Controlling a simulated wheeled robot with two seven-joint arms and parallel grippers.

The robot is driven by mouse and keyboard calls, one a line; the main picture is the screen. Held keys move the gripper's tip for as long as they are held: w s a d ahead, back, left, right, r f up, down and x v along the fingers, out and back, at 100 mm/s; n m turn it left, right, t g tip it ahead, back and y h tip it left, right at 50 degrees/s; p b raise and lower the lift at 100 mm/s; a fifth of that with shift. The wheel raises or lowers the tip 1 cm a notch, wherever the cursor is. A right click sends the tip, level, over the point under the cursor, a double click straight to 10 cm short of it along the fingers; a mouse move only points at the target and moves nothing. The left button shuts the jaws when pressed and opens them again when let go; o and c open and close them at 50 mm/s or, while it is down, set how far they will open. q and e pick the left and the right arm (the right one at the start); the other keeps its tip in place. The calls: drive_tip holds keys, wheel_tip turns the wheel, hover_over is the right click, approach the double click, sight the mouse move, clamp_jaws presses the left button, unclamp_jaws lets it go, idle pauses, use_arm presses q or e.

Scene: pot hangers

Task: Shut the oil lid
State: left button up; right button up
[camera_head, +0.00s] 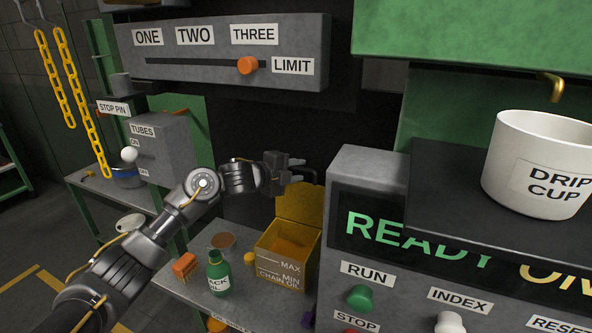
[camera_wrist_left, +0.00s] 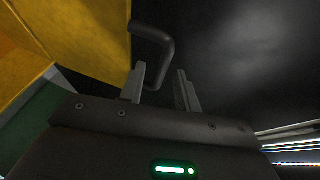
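The yellow chain oil box (camera_head: 285,268) stands on the lower shelf, marked MAX, MIN and CHAIN OIL. Its yellow lid (camera_head: 300,204) stands open, tilted up at the back, and also shows in the left wrist view (camera_wrist_left: 85,35). A dark bent handle (camera_wrist_left: 160,42) shows just beyond my left fingertips, roughly between them. My left gripper (camera_head: 291,170) is above the raised lid, beside its upper edge. In the left wrist view its two fingers (camera_wrist_left: 161,80) are apart; whether either touches the handle, I cannot tell. My right gripper is out of view.
A green bottle (camera_head: 217,275), an orange brush-like block (camera_head: 184,266) and a round tin (camera_head: 222,241) stand left of the oil box. The grey control panel (camera_head: 350,215) rises close on its right. The slider unit (camera_head: 222,52) hangs above my left gripper.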

use_arm(q)
clamp_jaws()
